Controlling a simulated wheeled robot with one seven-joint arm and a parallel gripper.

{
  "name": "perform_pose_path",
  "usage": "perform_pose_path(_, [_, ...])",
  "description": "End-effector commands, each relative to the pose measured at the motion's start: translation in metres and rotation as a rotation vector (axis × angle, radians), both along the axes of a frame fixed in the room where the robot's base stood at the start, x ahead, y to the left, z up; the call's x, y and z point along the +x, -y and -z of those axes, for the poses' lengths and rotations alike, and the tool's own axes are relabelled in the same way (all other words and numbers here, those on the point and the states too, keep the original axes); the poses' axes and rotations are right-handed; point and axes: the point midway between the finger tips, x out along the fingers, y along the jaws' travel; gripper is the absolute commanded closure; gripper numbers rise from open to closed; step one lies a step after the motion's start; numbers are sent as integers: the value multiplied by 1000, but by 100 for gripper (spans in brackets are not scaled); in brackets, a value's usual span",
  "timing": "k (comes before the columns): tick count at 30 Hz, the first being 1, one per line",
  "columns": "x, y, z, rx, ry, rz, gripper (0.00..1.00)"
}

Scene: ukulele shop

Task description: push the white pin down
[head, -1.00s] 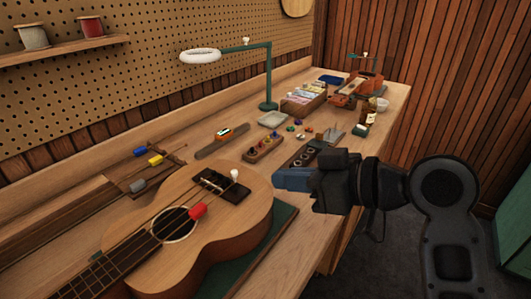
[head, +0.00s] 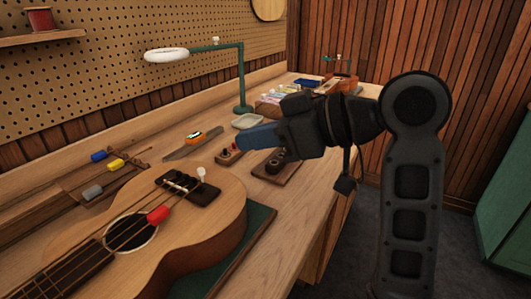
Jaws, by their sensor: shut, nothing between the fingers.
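The white pin (head: 201,173) stands up at the right part of the dark bridge (head: 190,188) on the ukulele (head: 185,235). Its round head shows above the bridge. The ukulele lies on the workbench with a red piece (head: 158,215) on its strings by the sound hole. My gripper (head: 240,142) has blue fingers that are shut and empty. It is above the bench, up and to the right of the pin and apart from it, with its fingers pointing left.
A green lamp (head: 241,80) with a white ring head stands behind my gripper. Yellow, blue and grey clamps (head: 115,165) lie at the left. A green mat (head: 255,232) is under the ukulele.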

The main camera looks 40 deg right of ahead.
Motion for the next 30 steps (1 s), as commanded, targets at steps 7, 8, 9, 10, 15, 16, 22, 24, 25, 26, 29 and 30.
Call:
perform_pose_path(7, [27,-15,13,2,-4,-4,100])
perform_pose_path(8, [32,-18,15,2,-3,-3,100])
perform_pose_path(9, [39,-21,18,1,-4,-3,100])
perform_pose_path(10, [44,-23,20,1,-3,-2,100])
perform_pose_path(15, [60,-31,41,2,-6,0,100])
perform_pose_path(16, [61,-32,44,1,-4,0,100])
perform_pose_path(22, [68,-35,59,0,-1,0,100])
perform_pose_path(24, [68,-35,61,0,-1,0,100])
perform_pose_path(25, [69,-35,62,0,0,1,100])
perform_pose_path(26, [69,-36,62,0,0,1,100])
perform_pose_path(29, [69,-35,62,0,0,1,100])
perform_pose_path(30, [69,-35,62,0,0,1,100])
